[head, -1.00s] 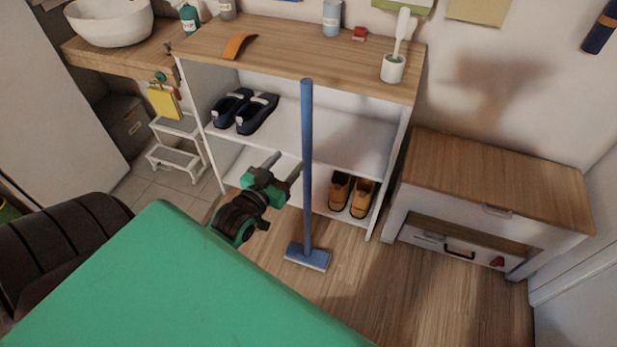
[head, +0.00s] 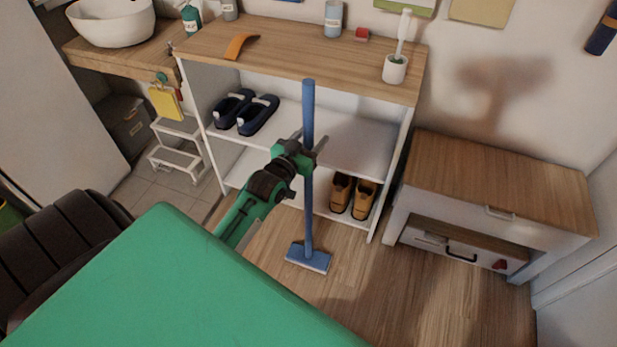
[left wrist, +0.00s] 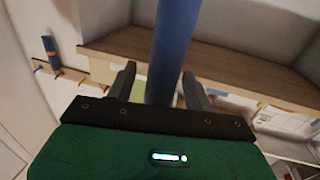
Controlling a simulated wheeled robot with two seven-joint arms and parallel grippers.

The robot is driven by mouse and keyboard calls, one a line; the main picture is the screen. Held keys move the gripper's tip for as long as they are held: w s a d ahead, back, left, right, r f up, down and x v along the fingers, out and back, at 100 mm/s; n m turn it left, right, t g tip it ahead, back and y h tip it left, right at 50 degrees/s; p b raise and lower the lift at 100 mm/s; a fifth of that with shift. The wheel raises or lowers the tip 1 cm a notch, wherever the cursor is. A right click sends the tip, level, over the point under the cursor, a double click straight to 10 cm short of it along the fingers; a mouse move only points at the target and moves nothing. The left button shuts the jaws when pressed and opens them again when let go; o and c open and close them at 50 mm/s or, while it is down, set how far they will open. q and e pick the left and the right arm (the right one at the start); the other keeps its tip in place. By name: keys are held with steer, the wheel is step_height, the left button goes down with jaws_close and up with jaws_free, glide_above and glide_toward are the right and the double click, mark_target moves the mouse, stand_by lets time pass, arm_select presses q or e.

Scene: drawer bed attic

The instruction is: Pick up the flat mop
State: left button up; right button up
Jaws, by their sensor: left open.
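The flat mop (head: 308,205) stands upright on the floor in front of the shelf, with a long blue handle and a flat blue head at the bottom. My left gripper (head: 309,142) is open at the upper half of the handle. In the left wrist view the blue handle (left wrist: 171,50) rises between the two spread fingers of the gripper (left wrist: 158,82). Whether a finger touches the handle I cannot tell. My right gripper is not in view.
A white shelf (head: 270,45) with a wooden top stands just behind the mop, holding dark shoes (head: 258,114) and tan shoes (head: 363,199). A low drawer cabinet (head: 490,185) is at right. A white step stool (head: 177,150) is at left. Wooden floor in front is clear.

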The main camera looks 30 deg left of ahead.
arm_select(q)
steer(key=shift+w, duration=0.5)
steer(key=c, duration=1.1)
steer(key=shift+o, duration=0.2)
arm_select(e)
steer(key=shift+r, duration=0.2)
arm_select(q)
steer(key=shift+r, duration=0.1)
steer(key=shift+r, duration=0.5)
step_height(320, 180, up, 18)
steer(key=p, duration=0.3)
steer(key=o, duration=0.3)
steer(key=shift+r, duration=0.5)
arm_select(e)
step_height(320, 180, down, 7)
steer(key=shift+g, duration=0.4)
arm_select(q)
steer(key=shift+f, duration=0.1)
